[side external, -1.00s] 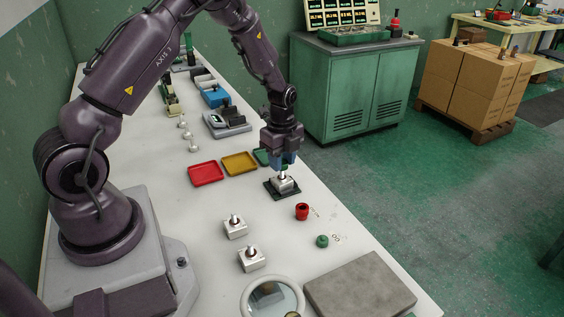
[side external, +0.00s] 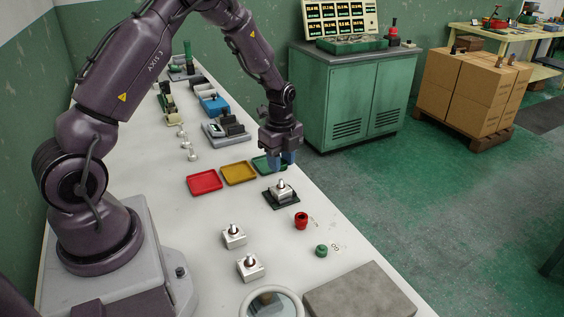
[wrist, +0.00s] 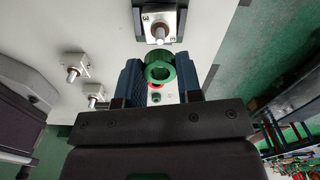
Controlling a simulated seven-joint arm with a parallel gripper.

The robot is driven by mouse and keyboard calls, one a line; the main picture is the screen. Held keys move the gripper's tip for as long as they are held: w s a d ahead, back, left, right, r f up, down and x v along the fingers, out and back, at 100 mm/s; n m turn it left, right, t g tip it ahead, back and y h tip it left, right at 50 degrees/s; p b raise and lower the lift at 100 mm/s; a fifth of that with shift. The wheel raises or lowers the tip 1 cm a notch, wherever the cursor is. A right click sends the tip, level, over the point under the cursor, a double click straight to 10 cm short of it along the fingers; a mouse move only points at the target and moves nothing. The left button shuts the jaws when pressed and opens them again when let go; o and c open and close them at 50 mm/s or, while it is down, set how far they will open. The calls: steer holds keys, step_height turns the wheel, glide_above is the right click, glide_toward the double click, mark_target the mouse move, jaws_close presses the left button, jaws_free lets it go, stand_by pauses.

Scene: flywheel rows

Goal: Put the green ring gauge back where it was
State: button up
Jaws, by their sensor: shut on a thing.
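In the side view my gripper (side external: 284,160) is raised near the green tray (side external: 262,162), and the ring is not clearly visible there. A silver block with an upright post (side external: 281,187) stands on a dark pad (side external: 270,201) just in front of and below the gripper. It also shows in the wrist view (wrist: 150,19), its post bare.
Two more blocks with posts (side external: 233,237) (side external: 250,267) stand nearer the camera. Red (side external: 204,182) and yellow (side external: 238,173) trays lie left of the green one. A grey slab (side external: 360,296) fills the near right edge.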

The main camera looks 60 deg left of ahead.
steer(key=s+d+r+m, duration=0.1)
steer(key=d+r+m, duration=0.15)
steer(key=d, duration=0.45)
steer(key=s+d+r+m, duration=0.1)
steer(key=s+d+r, duration=0.1)
steer(key=d+r, duration=0.3)
steer(key=s+d+f, duration=0.2)
steer(key=s+d, duration=0.5)
steer(key=s, duration=0.5)
steer(key=n, duration=0.1)
glide_above(322, 247)
steer(key=f, duration=0.8)
steer(key=shift+s+a+f, duration=0.1)
steer(key=shift+s+f, duration=0.15)
steer(key=shift+f, duration=0.1)
steer(key=shift+w+f, duration=0.15)
steer(key=shift+f, duration=0.1)
steer(key=shift+w+f, duration=0.15)
steer(key=shift+f, duration=1.5)
